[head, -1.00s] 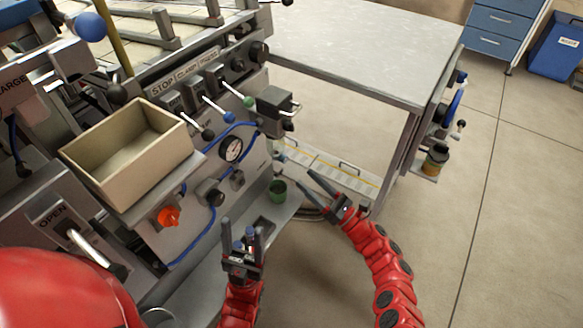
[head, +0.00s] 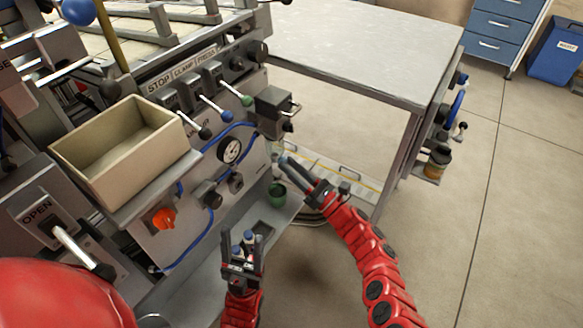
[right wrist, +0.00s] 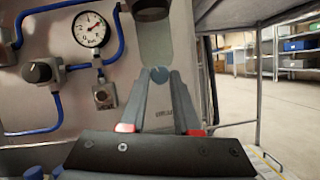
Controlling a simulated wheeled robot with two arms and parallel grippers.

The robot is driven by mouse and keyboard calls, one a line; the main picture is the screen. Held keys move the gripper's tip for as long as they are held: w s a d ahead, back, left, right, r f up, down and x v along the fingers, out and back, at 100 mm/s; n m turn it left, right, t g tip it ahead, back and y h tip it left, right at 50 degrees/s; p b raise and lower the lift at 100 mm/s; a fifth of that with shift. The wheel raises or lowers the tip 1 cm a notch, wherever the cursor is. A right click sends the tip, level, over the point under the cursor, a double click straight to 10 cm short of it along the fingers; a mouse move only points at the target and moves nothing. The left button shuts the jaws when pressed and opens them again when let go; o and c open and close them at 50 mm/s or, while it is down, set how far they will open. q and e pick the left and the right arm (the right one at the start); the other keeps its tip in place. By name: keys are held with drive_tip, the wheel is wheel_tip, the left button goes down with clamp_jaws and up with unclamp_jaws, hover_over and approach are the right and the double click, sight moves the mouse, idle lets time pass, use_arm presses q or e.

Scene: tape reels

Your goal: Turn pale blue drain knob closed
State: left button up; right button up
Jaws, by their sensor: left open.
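The pale blue drain knob (right wrist: 159,73) shows in the right wrist view as a small round shape below a clear bowl (right wrist: 156,40). My right gripper (right wrist: 160,78) has one fingertip on each side of it. I cannot tell whether the fingers press on it. In the head view my right gripper (head: 284,165) reaches toward the machine's right end, below the grey filter block, and the knob is not clearly seen there. My left gripper (head: 242,240) is open and points upward in front of the machine's lower ledge.
A pressure gauge (head: 229,150), an orange-red knob (head: 164,218) and blue hoses line the machine panel. A green cup (head: 277,194) stands on the ledge close to my right gripper. A beige bin (head: 105,165) is at left. The floor at right is open.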

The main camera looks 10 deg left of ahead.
clamp_jaws()
drive_tip(key=n+g+b, duration=0.1)
drive_tip(key=n+b, duration=0.3)
drive_tip(key=shift+w+d+f+g+y, duration=0.1)
drive_tip(key=shift+w+f+g+y, duration=0.1)
drive_tip(key=shift+g+y, duration=0.15)
drive_tip(key=shift+r+g, duration=0.15)
drive_tip(key=shift+g, duration=0.1)
drive_tip(key=o, duration=0.8)
unclamp_jaws()
drive_tip(key=shift+c, duration=0.2)
drive_tip(key=shift+s, duration=0.1)
